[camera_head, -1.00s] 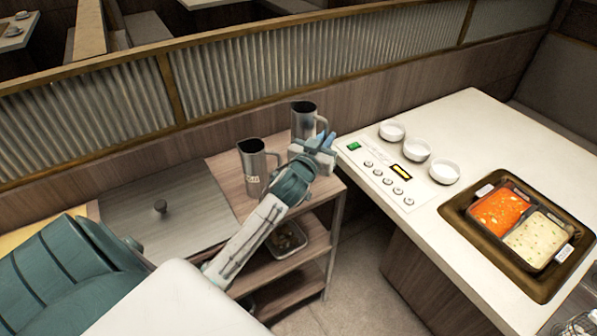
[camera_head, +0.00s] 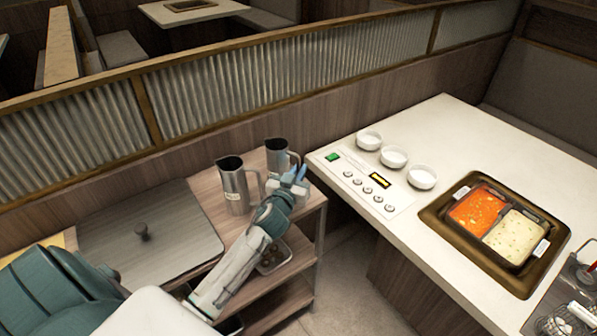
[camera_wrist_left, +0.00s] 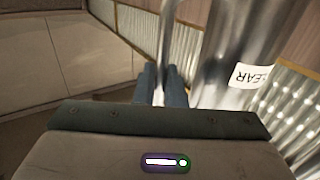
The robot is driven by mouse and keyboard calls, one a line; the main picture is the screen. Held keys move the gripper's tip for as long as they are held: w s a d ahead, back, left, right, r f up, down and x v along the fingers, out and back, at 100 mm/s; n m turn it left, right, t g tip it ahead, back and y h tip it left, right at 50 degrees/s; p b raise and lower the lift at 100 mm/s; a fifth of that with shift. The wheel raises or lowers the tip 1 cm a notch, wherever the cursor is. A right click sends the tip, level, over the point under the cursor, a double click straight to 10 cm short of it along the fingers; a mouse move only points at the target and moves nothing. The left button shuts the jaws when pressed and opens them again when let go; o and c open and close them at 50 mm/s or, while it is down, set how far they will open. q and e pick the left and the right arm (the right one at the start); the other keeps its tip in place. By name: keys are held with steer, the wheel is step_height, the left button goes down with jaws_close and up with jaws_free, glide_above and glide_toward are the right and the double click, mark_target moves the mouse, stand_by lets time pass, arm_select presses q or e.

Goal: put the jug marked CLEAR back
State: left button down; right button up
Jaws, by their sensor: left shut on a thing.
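My left gripper (camera_head: 294,175) is shut on the handle of a steel jug (camera_head: 276,156) at the back right of the wooden cart top. In the left wrist view, the handle (camera_wrist_left: 164,60) runs between the two fingers (camera_wrist_left: 160,85), and the jug's body (camera_wrist_left: 225,60) bears a white label (camera_wrist_left: 250,77) reading CLEAR. The jug looks upright; its base is hidden in part, so I cannot tell whether it touches the cart top. A second steel jug (camera_head: 236,187) stands to its left on the cart, its label too small to read. My right gripper is not in view.
The cart top (camera_head: 212,187) has a lidded grey panel (camera_head: 150,235) on its left. A ribbed partition (camera_head: 260,85) rises behind. To the right, the white table (camera_head: 450,130) holds three white bowls (camera_head: 394,157), a button panel (camera_head: 362,184) and a two-part pot of soup (camera_head: 497,222).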

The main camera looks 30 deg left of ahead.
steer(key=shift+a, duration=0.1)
arm_select(q)
steer(key=c, duration=1.5)
jaws_free()
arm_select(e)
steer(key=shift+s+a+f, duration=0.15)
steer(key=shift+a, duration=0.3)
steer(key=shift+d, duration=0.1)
